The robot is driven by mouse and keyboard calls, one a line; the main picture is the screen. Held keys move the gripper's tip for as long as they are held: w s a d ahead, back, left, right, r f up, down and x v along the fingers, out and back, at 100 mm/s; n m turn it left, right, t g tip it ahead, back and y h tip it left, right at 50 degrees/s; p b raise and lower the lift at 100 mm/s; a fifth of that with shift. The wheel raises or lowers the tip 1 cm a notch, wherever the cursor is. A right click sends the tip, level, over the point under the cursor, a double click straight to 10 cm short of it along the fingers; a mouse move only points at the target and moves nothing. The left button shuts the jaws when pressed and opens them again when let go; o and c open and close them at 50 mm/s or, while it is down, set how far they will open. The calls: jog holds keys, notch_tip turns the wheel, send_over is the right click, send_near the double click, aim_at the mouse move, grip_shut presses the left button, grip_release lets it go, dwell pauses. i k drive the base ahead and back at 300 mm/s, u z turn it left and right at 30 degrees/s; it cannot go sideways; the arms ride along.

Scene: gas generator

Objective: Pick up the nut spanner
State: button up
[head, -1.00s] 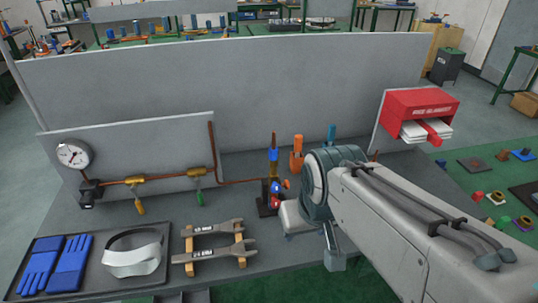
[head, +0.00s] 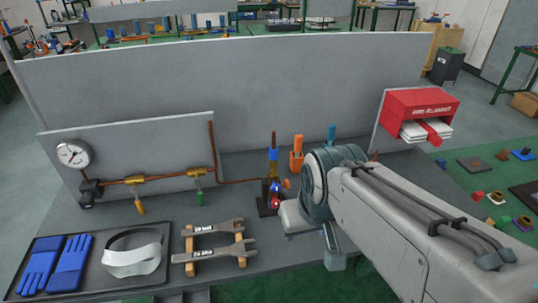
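Two grey open-ended spanners lie across a wooden rack on the bench, left of my arm. The far spanner (head: 213,228) and the near spanner (head: 214,251) each carry a small label that is too small to read, so I cannot tell which is the nut spanner. The rack (head: 189,243) holds them a little above the bench top. My gripper (head: 297,217) is to the right of the spanners, apart from them. Only its pale body shows at the end of my arm. Its fingers are not clearly seen.
A tray (head: 100,284) with blue gloves (head: 72,266) and a white visor (head: 133,260) lies left of the rack. A torch-like fitting on a dark base (head: 268,206) stands between rack and gripper. Behind are a gauge (head: 73,154), copper pipe and a grey panel (head: 230,95).

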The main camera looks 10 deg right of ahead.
aim_at(238, 249)
jog(key=z, duration=2.35)
jog(key=k, duration=1.4)
jog(key=u, duration=1.7)
jog(key=i, duration=0.5)
jog(key=u, duration=0.05)
